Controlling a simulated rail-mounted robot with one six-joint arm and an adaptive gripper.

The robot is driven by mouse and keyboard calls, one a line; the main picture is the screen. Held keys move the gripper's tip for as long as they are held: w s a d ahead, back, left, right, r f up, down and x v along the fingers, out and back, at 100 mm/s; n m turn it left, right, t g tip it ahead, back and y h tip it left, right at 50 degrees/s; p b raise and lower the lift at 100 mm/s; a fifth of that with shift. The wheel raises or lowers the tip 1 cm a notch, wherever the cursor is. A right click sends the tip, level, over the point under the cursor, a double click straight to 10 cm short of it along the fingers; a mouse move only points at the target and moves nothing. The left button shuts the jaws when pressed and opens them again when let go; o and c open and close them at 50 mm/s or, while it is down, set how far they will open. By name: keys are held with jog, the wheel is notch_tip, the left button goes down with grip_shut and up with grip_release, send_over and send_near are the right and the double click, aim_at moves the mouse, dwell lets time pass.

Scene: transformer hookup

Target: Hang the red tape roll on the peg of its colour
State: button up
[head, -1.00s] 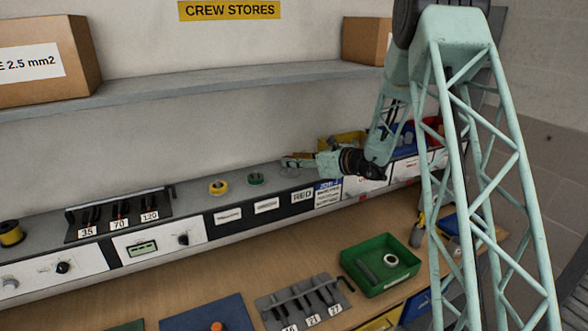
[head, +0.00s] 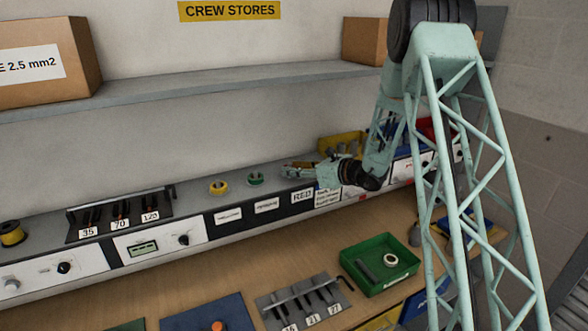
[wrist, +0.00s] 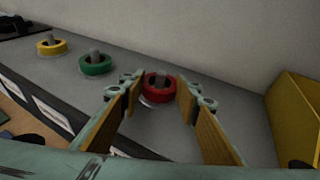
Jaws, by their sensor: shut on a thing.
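The red tape roll (wrist: 157,89) lies between the two fingers of my gripper (wrist: 158,97) in the wrist view, and my gripper is shut on it. A grey peg (wrist: 160,76) shows in the roll's middle, so the roll looks to be around the peg's upper part. A pale base rim (wrist: 150,103) shows below the roll's near side; I cannot tell whether the roll rests on it. In the head view my gripper (head: 288,170) is above the ledge by the RED label (head: 302,197); the red roll is hidden there.
A green roll (wrist: 95,65) and a yellow roll (wrist: 50,47) sit around pegs to the left along the grey ledge (wrist: 130,60). A yellow bin (wrist: 295,115) stands close on the right. The wall rises behind. A green tray (head: 378,265) is on the bench below.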

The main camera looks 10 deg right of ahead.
jog(key=shift+f, duration=0.15)
jog(key=o, duration=0.9)
jog(key=shift+r, duration=0.2)
jog(key=b+v, duration=0.2)
jog(key=v, duration=1)
jog(key=shift+b, duration=0.3)
jog(key=shift+a, duration=0.1)
dwell(0.3)
